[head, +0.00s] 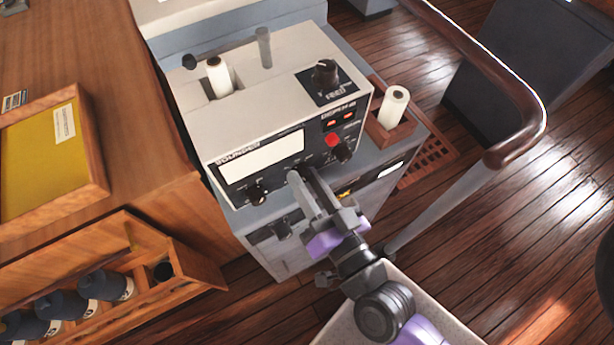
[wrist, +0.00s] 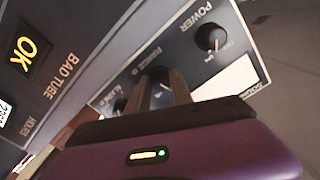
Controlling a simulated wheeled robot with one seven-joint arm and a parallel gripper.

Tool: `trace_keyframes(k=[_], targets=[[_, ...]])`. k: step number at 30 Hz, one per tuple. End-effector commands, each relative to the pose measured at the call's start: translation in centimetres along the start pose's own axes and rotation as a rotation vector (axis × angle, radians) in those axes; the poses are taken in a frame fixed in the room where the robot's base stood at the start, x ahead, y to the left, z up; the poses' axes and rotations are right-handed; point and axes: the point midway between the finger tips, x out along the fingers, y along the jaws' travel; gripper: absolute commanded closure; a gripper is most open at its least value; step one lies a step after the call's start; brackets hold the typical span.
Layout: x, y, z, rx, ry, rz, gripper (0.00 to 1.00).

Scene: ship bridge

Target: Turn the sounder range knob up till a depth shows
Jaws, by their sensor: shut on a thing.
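The sounder (head: 200,100) is a grey box with a dark front panel and a long white window. My gripper (head: 297,180) reaches its lower front edge. In the wrist view, my gripper (wrist: 170,90) has its fingers shut on the range knob (wrist: 158,78), beside the "RANGE" label. The fingers hide most of the knob, so its setting cannot be read. The depth display (head: 340,120), labelled DEPTH M, shows two small red marks, too small to read as a number.
The power knob (wrist: 210,38) sits to one side of the fingers and an alarm knob (wrist: 121,104) to the other. A paper roll (head: 393,108) stands beside the sounder. A handrail (head: 520,150) curves at the right.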

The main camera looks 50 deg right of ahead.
Motion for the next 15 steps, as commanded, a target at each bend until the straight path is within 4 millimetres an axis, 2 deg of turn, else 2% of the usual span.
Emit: trace_keyframes(k=[6, 15], targets=[[0.02, -0.05, -0.13, 0.148, 0.002, -0.001, 1.00], [0.04, -0.01, -0.12, 0.263, 0.002, -0.001, 1.00]])
